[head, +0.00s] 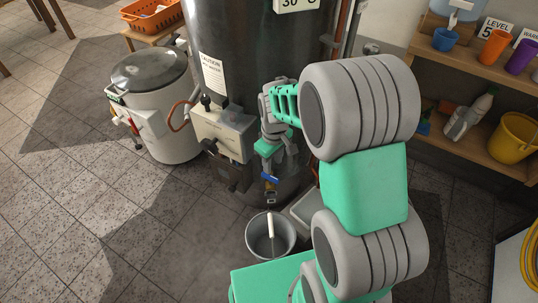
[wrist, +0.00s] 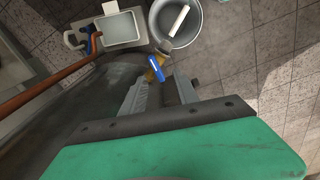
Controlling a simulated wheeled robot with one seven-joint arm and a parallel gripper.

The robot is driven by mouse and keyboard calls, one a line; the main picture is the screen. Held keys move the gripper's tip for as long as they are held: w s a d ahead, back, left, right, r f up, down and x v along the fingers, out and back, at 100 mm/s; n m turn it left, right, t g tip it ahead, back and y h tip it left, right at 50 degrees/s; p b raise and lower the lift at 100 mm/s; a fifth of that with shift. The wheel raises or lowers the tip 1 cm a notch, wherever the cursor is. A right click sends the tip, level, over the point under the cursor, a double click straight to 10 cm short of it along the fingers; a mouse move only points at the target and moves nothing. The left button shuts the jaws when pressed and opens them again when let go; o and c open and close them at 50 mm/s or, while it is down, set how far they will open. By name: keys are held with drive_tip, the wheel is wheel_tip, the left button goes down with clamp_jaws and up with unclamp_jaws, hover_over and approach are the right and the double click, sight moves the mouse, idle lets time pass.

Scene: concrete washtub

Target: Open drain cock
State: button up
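The drain cock (head: 271,193) sticks out low on the front of the dark tank (head: 255,60). Its blue handle (head: 270,180) shows in the head view, and in the wrist view the handle (wrist: 155,68) lies just beyond my fingertips, on a brass-coloured body (wrist: 152,75). My gripper (head: 275,160) hangs beside the tank, pointing down, a little above the cock. In the wrist view a gap shows between its two grey fingers (wrist: 166,90), with nothing seen held there. I cannot tell whether a finger touches the handle.
A grey bucket (head: 252,240) with a white-handled item inside stands on the floor below the cock. A pale tray (wrist: 120,29) is beside it. A grey control box (head: 230,135) juts from the tank left of my gripper. Tiled floor at left is open.

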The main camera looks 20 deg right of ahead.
sight(270, 176)
drive_tip(key=w+f+n+p, duration=0.2)
drive_tip(key=f, duration=0.1)
drive_tip(key=shift+w+f+g+p, duration=0.15)
drive_tip(key=shift+w+g+p, duration=0.15)
drive_tip(key=shift+w+p, duration=0.1)
wheel_tip(270, 176, down, 8)
drive_tip(key=shift+f+b, duration=0.1)
drive_tip(key=shift+b, duration=0.9)
drive_tip(key=shift+c, duration=0.4)
clamp_jaws()
